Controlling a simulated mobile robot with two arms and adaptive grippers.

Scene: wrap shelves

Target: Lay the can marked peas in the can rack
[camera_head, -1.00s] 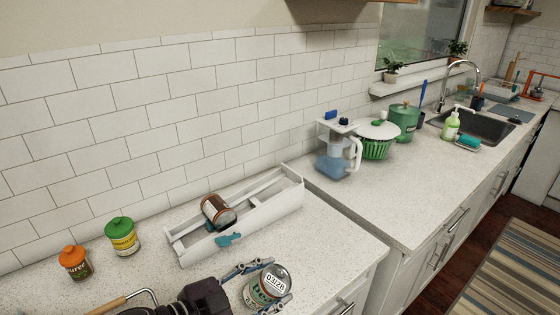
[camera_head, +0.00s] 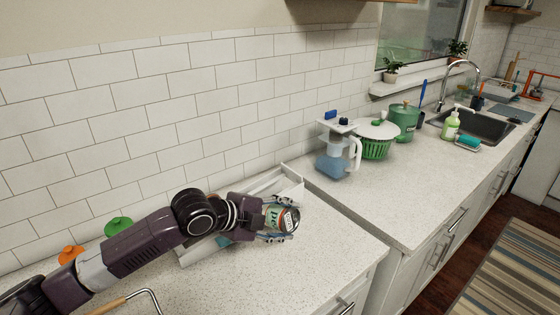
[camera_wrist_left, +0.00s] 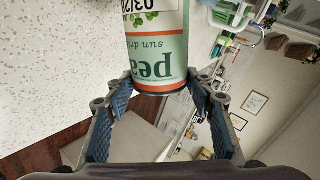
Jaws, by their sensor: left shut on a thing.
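The can marked peas (camera_head: 274,217) has a green and white label and is held sideways in my left gripper (camera_head: 277,220). In the left wrist view the peas can (camera_wrist_left: 157,45) sits between the two fingers, with its label lettering showing. The white can rack (camera_head: 290,190) stands on the counter by the tiled wall. My left arm and gripper cover much of it in the head view. The gripper and can are over or in front of the rack's right part; their height above it cannot be told. My right gripper is not in view.
A green-lidded jar (camera_head: 118,225) and an orange-lidded jar (camera_head: 70,253) stand left, partly behind my arm. A water pitcher (camera_head: 335,160), green colander (camera_head: 376,148) and green pot (camera_head: 404,120) stand further right. The counter (camera_head: 325,245) right of the rack is clear.

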